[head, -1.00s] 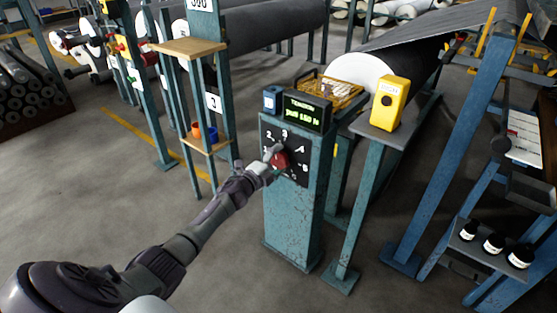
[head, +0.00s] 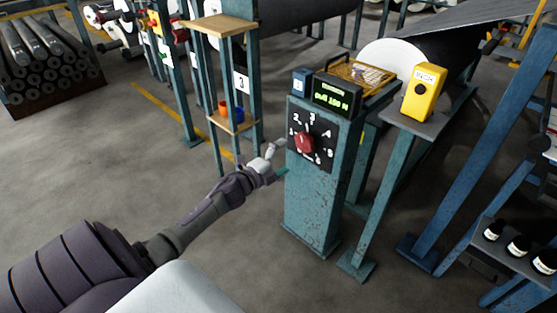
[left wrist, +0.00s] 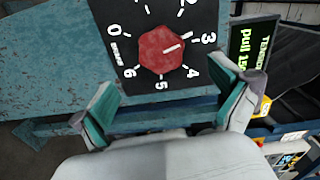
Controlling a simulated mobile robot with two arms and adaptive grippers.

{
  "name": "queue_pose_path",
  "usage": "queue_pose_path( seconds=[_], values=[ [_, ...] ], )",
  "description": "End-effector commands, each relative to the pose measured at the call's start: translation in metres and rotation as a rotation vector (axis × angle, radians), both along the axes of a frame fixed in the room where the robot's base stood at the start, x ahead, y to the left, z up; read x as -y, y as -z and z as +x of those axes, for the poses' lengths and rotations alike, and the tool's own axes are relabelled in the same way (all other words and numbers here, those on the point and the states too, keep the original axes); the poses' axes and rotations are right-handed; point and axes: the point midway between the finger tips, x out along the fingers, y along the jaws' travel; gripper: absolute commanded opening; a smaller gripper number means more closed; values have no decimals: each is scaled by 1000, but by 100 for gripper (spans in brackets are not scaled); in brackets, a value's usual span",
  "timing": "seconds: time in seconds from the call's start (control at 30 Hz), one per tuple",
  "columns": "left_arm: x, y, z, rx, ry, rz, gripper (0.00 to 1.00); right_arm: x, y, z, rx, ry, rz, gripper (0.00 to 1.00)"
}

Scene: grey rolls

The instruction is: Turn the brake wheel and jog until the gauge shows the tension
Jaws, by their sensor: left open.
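The red brake wheel (head: 305,143) sits on a black dial plate numbered 0 to 6 on a teal post. In the left wrist view the wheel (left wrist: 163,50) has its white mark pointing close to 3. The tension gauge (head: 337,96) on top of the post shows green text, "pull" and what looks like 150. A yellow box with a black button (head: 421,89), probably the jog control, stands on a stand to the right. My left gripper (head: 280,158) is open and empty, just left of the wheel and apart from it. My right gripper is not in view.
A small blue box (head: 302,80) stands beside the gauge. A yellow wire basket (head: 362,73) and a large grey roll are behind. A shelf stand with orange and blue cups (head: 232,112) is left of the post. Black jars (head: 517,246) sit on a shelf at right.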

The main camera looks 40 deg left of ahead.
Motion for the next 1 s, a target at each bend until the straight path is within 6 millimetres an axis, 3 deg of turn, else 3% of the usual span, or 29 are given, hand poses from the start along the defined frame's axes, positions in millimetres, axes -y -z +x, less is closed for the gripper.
queue_pose_path(
  seconds=[0.23, 0.8, 1.0],
  values=[
    [-2, 0, -24, 0, 0, 1, 99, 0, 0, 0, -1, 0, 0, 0],
    [-2, -1, -25, 0, -1, 0, 99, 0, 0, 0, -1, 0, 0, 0],
    [19, 15, -38, -64, -91, -130, 99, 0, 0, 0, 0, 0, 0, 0]
  ],
)
